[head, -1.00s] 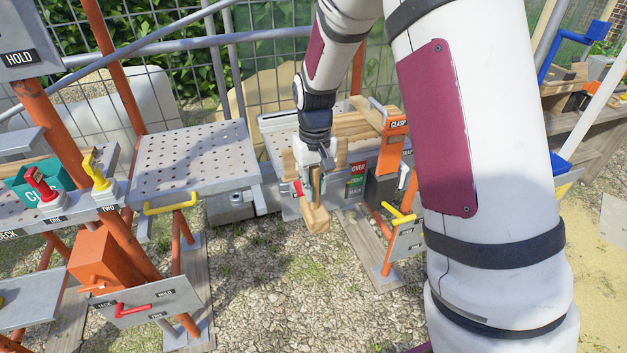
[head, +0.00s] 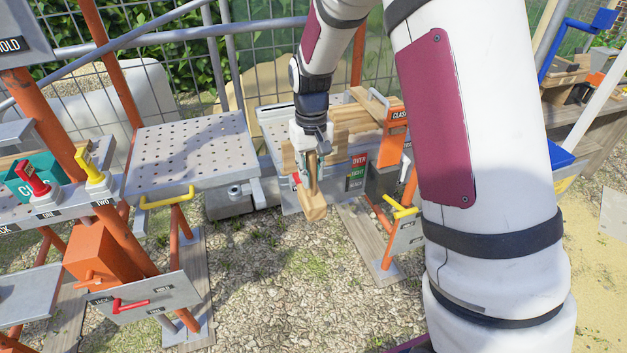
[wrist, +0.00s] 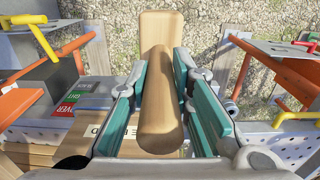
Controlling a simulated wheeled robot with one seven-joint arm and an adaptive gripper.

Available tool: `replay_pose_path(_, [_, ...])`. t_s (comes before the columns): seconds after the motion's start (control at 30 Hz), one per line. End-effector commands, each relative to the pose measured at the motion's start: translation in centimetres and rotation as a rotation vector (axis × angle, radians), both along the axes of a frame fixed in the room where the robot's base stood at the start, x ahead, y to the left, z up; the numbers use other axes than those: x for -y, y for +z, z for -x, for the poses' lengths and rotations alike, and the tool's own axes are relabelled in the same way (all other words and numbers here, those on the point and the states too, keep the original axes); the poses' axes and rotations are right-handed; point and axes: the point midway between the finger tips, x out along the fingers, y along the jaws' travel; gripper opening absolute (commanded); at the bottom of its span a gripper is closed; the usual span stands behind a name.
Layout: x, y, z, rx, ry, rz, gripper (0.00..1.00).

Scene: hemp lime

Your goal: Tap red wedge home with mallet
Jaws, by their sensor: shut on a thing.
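My gripper (head: 311,172) is shut on the handle of a wooden mallet (head: 314,206) in front of the clasp bench. In the wrist view the gripper's teal pads (wrist: 168,100) lie on both sides of the round handle, and the mallet's pale block head (wrist: 161,28) is at the far end. In the head view the mallet hangs head down, tilted, in front of the bench. A small red patch (head: 296,178) shows just left of the gripper; I cannot tell whether it is the red wedge. The wedge is otherwise not clearly visible.
A perforated table (head: 190,150) with a yellow handle is to the left. Timber (head: 352,118) lies on the bench. Gravel in front is open.

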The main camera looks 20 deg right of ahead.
Motion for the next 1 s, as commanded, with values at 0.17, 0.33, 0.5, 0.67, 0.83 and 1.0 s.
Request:
replay_pose_path(0.17, [0.0,0.3,-0.3,0.011,-0.001,0.000,0.00])
replay_pose_path(0.33, [0.0,0.3,-0.1,0.011,-0.001,0.000,0.00])
replay_pose_path(0.5, [0.0,0.6,1.8,0.007,-0.001,0.000,0.00])
replay_pose_path(0.67, [0.0,0.5,3.8,0.007,0.000,0.000,0.00])
replay_pose_path(0.83, [0.0,0.3,4.4,0.007,0.000,0.000,0.00])
replay_pose_path(1.0, [0.0,0.2,4.4,0.007,0.000,0.000,0.00])
